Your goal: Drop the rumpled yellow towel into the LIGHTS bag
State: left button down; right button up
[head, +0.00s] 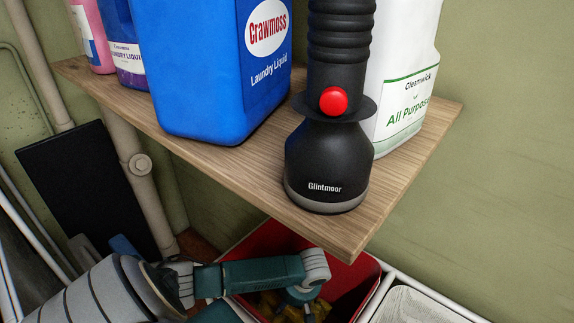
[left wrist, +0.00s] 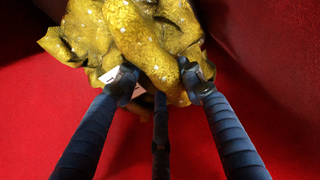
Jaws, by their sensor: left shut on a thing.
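The rumpled yellow towel (left wrist: 140,35) is bunched at the top of the left wrist view. My left gripper (left wrist: 163,84) is shut on it, with its fingers against the lower folds. Red fabric surrounds the towel and gripper there. In the head view, my left arm reaches down below the shelf to a red-lined bag (head: 345,275), and yellow cloth (head: 266,302) shows low inside it, partly behind the arm. No LIGHTS label shows on the bag in either view. I cannot tell whether the towel touches the bag's bottom. My right gripper is not in view.
A wooden shelf (head: 410,170) overhangs the bag. On it stand a black flashlight (head: 328,165), a blue laundry jug (head: 215,70), a white cleaner bottle (head: 405,95) and other bottles. A white-lined compartment (head: 410,305) lies right of the red bag. Pipes (head: 145,185) and a black panel (head: 85,190) stand left.

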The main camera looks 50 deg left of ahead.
pick_arm(q)
notch_tip(320, 180, down, 2)
jog(key=shift+f, duration=0.35)
notch_tip(320, 180, down, 2)
jog(key=shift+f+b, duration=0.25)
jog(key=shift+b, duration=0.2)
jog(key=shift+f, duration=0.95)
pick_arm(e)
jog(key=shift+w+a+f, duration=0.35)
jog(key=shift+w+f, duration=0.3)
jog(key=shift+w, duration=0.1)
pick_arm(q)
jog(key=c, duration=1.1)
grip_release()
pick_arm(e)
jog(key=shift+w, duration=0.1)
